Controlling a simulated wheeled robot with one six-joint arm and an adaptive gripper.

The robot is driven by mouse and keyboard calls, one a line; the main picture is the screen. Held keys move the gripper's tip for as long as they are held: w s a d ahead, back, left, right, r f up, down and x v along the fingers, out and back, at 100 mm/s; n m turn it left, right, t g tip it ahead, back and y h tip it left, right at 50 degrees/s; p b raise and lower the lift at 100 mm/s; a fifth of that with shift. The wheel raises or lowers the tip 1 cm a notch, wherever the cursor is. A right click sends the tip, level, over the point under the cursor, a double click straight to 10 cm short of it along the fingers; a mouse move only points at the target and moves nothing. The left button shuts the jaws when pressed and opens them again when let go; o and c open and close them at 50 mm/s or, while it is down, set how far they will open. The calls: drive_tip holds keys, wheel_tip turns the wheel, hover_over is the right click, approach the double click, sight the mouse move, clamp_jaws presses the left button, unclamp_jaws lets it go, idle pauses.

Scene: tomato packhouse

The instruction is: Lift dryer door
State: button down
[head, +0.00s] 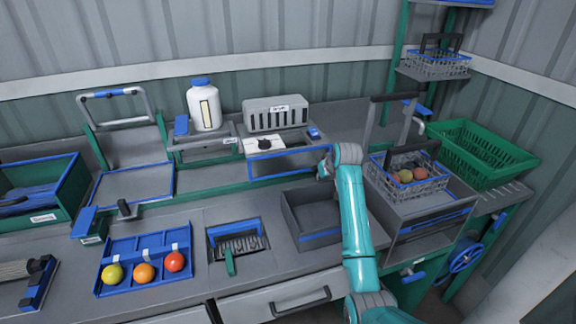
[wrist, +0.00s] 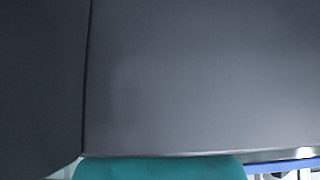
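A grey vented box (head: 276,115) with a small label stands on the back bench and looks like the dryer. A blue-edged panel (head: 290,163) at the front below it may be its door; I cannot tell for sure. My gripper (head: 323,170) is close to the right end of this panel, mostly hidden behind my teal arm. Contact cannot be made out. The wrist view is filled by a plain dark grey surface (wrist: 190,75) very close up, with a seam at left. My fingers do not show clearly in either view.
A wire basket of fruit (head: 385,189) stands right of my arm, with a green crate (head: 528,157) beyond. An open grey bin (head: 288,212) is just below my gripper. A white bottle (head: 203,107) stands left of the vented box. A blue tray (head: 115,250) holds fruit at front left.

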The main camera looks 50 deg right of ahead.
drive_tip(key=shift+w+d+r, duration=0.1)
drive_tip(key=shift+w+r, duration=0.1)
drive_tip(key=shift+r, duration=0.75)
drive_tip(key=shift+s+a+r, duration=0.1)
drive_tip(key=shift+s+a, duration=0.2)
drive_tip(key=shift+s, duration=0.6)
drive_tip(key=shift+s+a, duration=0.3)
drive_tip(key=shift+s, duration=0.15)
drive_tip(key=shift+s+a+r, duration=0.3)
drive_tip(key=shift+s+a, duration=0.1)
drive_tip(key=shift+s, duration=0.25)
drive_tip(key=shift+s+a+r, duration=0.25)
drive_tip(key=shift+s+a, duration=0.15)
drive_tip(key=shift+s, duration=0.2)
drive_tip(key=shift+r, duration=0.1)
drive_tip(key=shift+v, duration=1.65)
drive_tip(key=shift+r, duration=0.15)
drive_tip(key=r, duration=0.3)
drive_tip(key=shift+s+a+r, duration=0.1)
drive_tip(key=shift+s+a, duration=0.1)
drive_tip(key=shift+s, duration=0.2)
